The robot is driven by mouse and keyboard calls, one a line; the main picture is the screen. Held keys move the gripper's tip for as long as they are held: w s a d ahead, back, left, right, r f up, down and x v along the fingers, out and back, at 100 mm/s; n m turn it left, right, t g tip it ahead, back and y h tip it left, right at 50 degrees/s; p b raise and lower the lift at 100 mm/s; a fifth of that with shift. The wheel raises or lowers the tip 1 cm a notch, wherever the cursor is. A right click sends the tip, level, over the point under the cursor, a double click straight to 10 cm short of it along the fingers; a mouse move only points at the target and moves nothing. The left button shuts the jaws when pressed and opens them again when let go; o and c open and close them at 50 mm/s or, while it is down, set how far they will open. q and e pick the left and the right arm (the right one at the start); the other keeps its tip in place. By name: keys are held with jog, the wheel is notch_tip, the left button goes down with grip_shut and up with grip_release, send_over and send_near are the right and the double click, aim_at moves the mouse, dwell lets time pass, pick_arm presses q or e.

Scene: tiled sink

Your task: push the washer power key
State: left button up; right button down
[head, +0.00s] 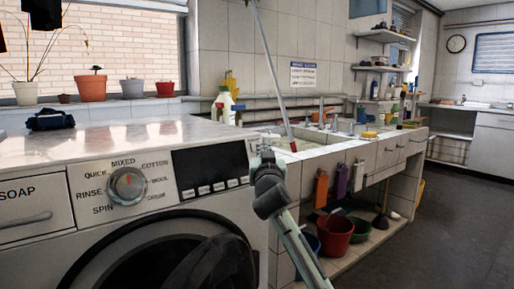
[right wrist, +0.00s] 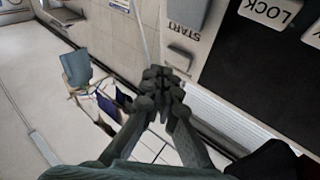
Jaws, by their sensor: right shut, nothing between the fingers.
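The white washer (head: 140,215) stands at the left, its front panel facing me. The panel has a dial (head: 128,186), a dark display (head: 205,160) and a row of small keys (head: 212,188). My right gripper (head: 262,143) is at the panel's right end, shut and empty. In the right wrist view its closed fingertips (right wrist: 163,76) are beside a grey key (right wrist: 182,56) near the word START; I cannot tell whether they touch. Another grey key (right wrist: 188,12) lies past that word. No power label is readable. My left gripper is not in view.
A tiled sink counter (head: 350,150) runs to the right of the washer, with hanging cloths and a red bucket (head: 334,233) below. A slanted stick (head: 270,70) rises behind my gripper. Potted plants (head: 91,88) line the windowsill. Floor at the right is clear.

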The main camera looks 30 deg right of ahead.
jog(key=s, duration=0.1)
jog(key=s+r+p, duration=0.1)
jog(key=s, duration=0.1)
jog(key=s+r+p, duration=0.1)
jog(key=s, duration=0.1)
jog(key=shift+d, duration=0.25)
dwell(1.2)
